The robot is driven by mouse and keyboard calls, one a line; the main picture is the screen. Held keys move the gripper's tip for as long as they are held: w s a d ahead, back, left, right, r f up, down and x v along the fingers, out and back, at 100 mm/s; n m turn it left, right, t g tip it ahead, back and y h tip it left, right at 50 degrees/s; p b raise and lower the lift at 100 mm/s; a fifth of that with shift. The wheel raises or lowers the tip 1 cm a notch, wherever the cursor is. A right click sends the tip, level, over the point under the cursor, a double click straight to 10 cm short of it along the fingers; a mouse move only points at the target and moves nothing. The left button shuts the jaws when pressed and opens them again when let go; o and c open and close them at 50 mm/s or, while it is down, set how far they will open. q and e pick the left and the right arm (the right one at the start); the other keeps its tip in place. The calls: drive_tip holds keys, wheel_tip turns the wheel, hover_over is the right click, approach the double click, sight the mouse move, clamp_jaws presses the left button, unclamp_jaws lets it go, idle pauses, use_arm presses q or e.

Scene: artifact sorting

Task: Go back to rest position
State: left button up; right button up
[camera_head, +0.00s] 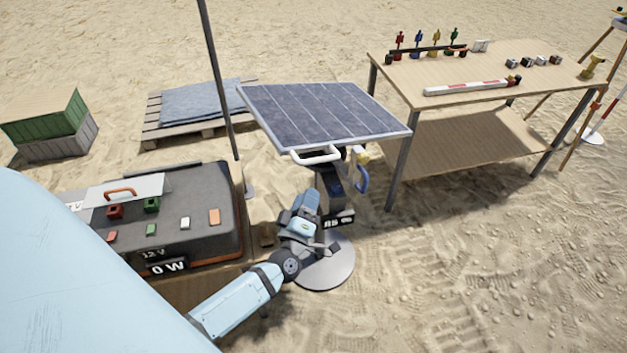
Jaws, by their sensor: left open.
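My left arm reaches in from the lower left, and its gripper (318,245) is open at the foot of the solar panel's stand, over the round grey base (326,272). It is small and partly dark against the stand, and I see nothing held in it. The tilted solar panel (322,115) stands above and beyond the gripper. A white handle (315,156) is on its near edge, with a blue handle (362,180) and a yellow part (360,155) beside the post. My right gripper is not in view.
A grey power box (205,190) reading 0 W stands left of my gripper. A thin dark pole (219,85) rises behind it. A wooden table (440,78) with small figures and blocks stands at the right. Green and grey crates (50,125) are far left. Open sand lies lower right.

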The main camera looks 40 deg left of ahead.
use_arm(q)
drive_tip(key=shift+v, duration=1.1)
